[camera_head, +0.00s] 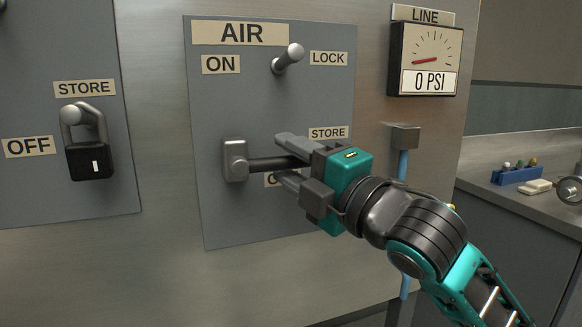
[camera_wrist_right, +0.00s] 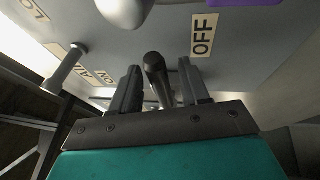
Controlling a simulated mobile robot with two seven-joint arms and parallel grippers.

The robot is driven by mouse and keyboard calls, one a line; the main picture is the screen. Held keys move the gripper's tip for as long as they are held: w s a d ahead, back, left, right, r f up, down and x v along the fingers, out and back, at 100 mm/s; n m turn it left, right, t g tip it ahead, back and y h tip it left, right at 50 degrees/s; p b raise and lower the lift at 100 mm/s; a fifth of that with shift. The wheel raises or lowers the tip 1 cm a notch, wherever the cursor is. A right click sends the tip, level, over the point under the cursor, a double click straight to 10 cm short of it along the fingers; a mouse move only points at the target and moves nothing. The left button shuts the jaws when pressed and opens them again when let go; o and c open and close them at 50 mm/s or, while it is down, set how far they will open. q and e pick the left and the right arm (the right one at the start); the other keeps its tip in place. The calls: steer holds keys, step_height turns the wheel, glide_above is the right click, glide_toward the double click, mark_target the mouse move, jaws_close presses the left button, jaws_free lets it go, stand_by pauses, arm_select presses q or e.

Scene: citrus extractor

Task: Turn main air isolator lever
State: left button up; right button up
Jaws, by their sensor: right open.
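The main air isolator lever is a dark rod (camera_head: 262,165) on a grey hub (camera_head: 235,160) on the AIR panel (camera_head: 215,110). The rod points right, roughly level, towards a partly covered label that reads OFF (camera_wrist_right: 203,35) in the right wrist view. My right gripper (camera_head: 279,157) is open, one finger above the rod and one below. The rod (camera_wrist_right: 156,72) also shows between the two fingers in the right wrist view; contact cannot be told. The ON label (camera_head: 221,64) is at the panel's upper left. My left gripper is not in view.
A metal peg (camera_head: 288,58) sticks out beside the LOCK label (camera_head: 328,58). A black padlock (camera_head: 90,160) hangs from a peg on the left panel. The LINE gauge (camera_head: 425,60) reads 0 PSI. A blue pipe (camera_head: 403,168) runs down to the right, near my arm.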

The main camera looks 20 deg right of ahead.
steer(key=shift+w, duration=0.1)
steer(key=shift+c, duration=0.3)
jaws_close()
stand_by(0.4)
